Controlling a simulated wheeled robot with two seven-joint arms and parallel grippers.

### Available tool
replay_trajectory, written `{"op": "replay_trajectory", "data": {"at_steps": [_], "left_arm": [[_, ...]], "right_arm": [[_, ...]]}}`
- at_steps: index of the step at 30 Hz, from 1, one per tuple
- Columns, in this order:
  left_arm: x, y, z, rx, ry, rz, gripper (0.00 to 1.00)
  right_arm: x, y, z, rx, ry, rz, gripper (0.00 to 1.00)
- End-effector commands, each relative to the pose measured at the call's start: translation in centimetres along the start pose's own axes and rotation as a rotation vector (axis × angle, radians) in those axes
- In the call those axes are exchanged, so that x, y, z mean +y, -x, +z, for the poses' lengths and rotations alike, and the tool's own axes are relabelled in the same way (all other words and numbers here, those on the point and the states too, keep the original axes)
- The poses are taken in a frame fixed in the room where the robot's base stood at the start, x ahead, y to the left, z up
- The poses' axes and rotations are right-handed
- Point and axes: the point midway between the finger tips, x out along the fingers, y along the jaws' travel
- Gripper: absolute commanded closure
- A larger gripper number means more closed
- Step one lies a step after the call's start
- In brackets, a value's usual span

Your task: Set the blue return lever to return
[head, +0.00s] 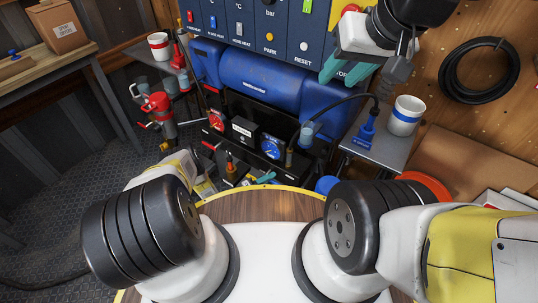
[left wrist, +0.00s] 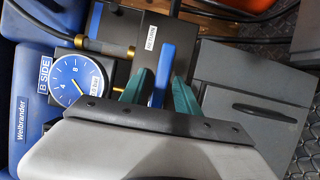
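The blue return lever (left wrist: 163,72) shows in the left wrist view on a dark housing, just beside a white label reading RETURN (left wrist: 152,37). My left gripper (left wrist: 160,82) has its two teal fingers on either side of the lever. The fingers look apart, with narrow gaps to the lever; whether either one touches it I cannot tell. In the head view my left gripper (head: 265,177) is low behind the table edge and mostly hidden by my arm; I cannot make out the lever there. My right gripper (head: 345,71) is open and empty near the blue control panel.
A B SIDE gauge (left wrist: 76,82) sits left of the lever, with a hose above it. A grey box (left wrist: 240,95) stands to its right. In the head view, a blue tank (head: 260,78) is behind the unit, and a white mug (head: 404,115) stands on a right shelf.

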Motion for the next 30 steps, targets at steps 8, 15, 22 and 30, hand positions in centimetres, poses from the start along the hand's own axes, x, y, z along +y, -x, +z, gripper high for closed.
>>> {"op": "replay_trajectory", "data": {"at_steps": [8,15,22,30], "left_arm": [[0.0,2.5,0.0,0.002,0.002,-0.001,0.62],[0.0,6.5,-0.1,0.002,0.0,0.0,0.62],[0.0,7.8,0.0,0.001,0.0,0.0,0.62],[0.0,7.8,0.0,0.001,0.0,0.0,0.62]], "right_arm": [[0.0,0.0,0.0,0.0,0.0,0.0,0.62],[0.0,0.0,0.0,0.0,0.0,0.0,0.62],[0.0,0.0,0.0,0.0,0.0,0.0,0.62],[0.0,0.0,0.0,0.0,0.0,0.0,0.62]]}}
